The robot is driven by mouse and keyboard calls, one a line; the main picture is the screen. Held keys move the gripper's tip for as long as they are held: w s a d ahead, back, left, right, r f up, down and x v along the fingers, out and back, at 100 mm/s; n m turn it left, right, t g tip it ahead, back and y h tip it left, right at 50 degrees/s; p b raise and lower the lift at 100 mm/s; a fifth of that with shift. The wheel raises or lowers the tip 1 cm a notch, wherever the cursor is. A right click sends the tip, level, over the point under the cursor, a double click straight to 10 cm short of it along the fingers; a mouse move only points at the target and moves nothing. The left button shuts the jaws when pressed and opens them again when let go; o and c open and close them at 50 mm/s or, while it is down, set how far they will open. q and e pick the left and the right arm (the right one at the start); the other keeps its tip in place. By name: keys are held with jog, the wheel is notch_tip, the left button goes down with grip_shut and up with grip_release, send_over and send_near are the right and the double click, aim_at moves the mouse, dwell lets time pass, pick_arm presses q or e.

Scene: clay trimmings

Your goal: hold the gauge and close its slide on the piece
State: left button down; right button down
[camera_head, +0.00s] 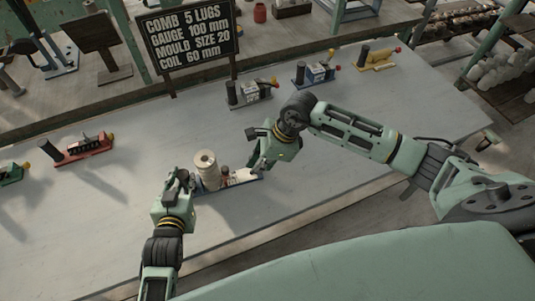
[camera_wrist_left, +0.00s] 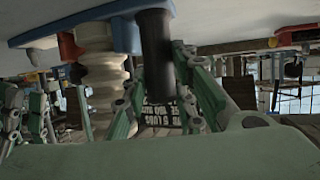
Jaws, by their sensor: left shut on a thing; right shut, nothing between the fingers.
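The gauge (camera_head: 245,178) lies near the front of the table, with a pale ridged clay piece (camera_head: 206,168) standing at its left part. My left gripper (camera_head: 184,178) is at the gauge's left end. In the left wrist view its fingers (camera_wrist_left: 165,105) are shut on the gauge's dark upright post (camera_wrist_left: 155,45). The ridged piece (camera_wrist_left: 102,72) stands right beside that post, by a blue block (camera_wrist_left: 125,32). A red part (camera_wrist_left: 70,46) shows on the piece's other side. My right gripper (camera_head: 256,165) is shut and empty, just above the gauge's right part; whether it touches is unclear.
Other gauges stand on the table: a red one (camera_head: 82,149) at left, a grey one (camera_head: 250,93), a blue one (camera_head: 315,73) and a yellow one (camera_head: 377,59) behind. A black sign (camera_head: 190,37) stands at the back edge. The table right of my right gripper is mostly clear.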

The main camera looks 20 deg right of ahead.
jog(key=a, duration=0.1)
jog(key=w+a+f, duration=0.1)
jog(key=a, duration=0.1)
jog(key=shift+w+a+f, duration=0.1)
jog(key=shift+a+f, duration=0.05)
jog(key=shift+f, duration=0.05)
jog(key=shift+w+a, duration=0.15)
jog(key=shift+a, duration=0.35)
jog(key=shift+w+a, duration=0.2)
jog(key=shift+a, duration=0.4)
jog(key=d, duration=0.1)
jog(key=s+d, duration=0.1)
jog(key=d, duration=0.2)
jog(key=shift+s+d, duration=0.2)
jog(key=shift+s, duration=0.05)
jog(key=v, duration=1)
jog(key=shift+a, duration=0.25)
jog(key=shift+w, duration=0.1)
